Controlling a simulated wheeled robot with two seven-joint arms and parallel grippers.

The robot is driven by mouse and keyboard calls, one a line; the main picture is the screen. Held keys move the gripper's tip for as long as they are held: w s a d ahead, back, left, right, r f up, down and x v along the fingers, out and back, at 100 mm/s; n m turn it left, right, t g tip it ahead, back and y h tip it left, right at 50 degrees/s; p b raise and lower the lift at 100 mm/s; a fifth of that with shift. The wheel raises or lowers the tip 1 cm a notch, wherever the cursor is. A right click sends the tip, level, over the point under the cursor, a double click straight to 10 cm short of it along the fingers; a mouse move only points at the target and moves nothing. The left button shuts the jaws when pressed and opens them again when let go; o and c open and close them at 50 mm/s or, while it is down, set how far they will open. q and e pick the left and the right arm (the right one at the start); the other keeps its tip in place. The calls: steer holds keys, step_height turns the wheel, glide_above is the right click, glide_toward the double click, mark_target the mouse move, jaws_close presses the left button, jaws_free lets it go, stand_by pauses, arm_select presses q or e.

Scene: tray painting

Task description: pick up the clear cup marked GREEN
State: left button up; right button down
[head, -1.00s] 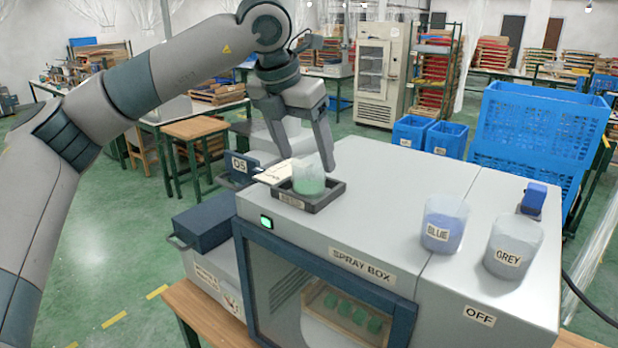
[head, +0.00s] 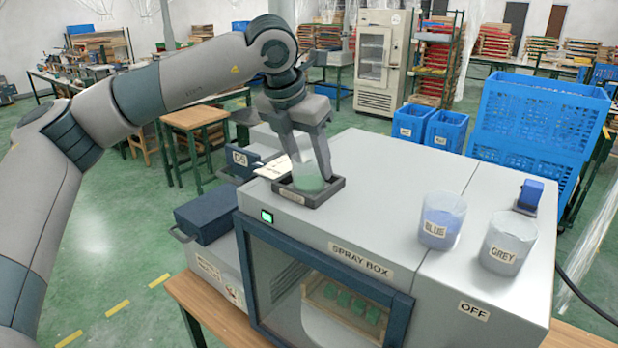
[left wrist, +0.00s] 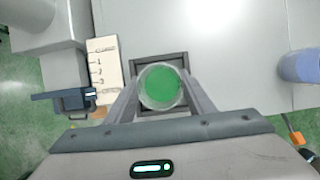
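A clear cup holding green liquid (head: 308,182) stands upright in a small dark square tray (head: 323,196) on top of the spray box. Its own label does not show. My left gripper (head: 309,158) reaches down over it with one finger on each side. In the left wrist view the cup (left wrist: 162,88) sits between the fingers, and both fingers look to be against its wall. The cup still rests in the tray. My right gripper is not in view.
Cups marked BLUE (head: 440,222) and GREY (head: 506,247) stand on the box top (head: 400,185) to the right. A white card (head: 273,168) lies left of the tray. A blue block (head: 530,195) is at the far right. The box top between is clear.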

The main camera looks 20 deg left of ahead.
arm_select(q)
steer(key=shift+c, duration=0.9)
steer(key=shift+r, duration=0.2)
steer(key=shift+r+b, duration=0.65)
steer(key=shift+b, duration=0.05)
steer(key=s+d+r+b, duration=0.1)
steer(key=d+r+b, duration=0.4)
steer(key=d+r, duration=0.4)
steer(key=shift+s+d+r, duration=0.2)
steer(key=shift+d, duration=1.15)
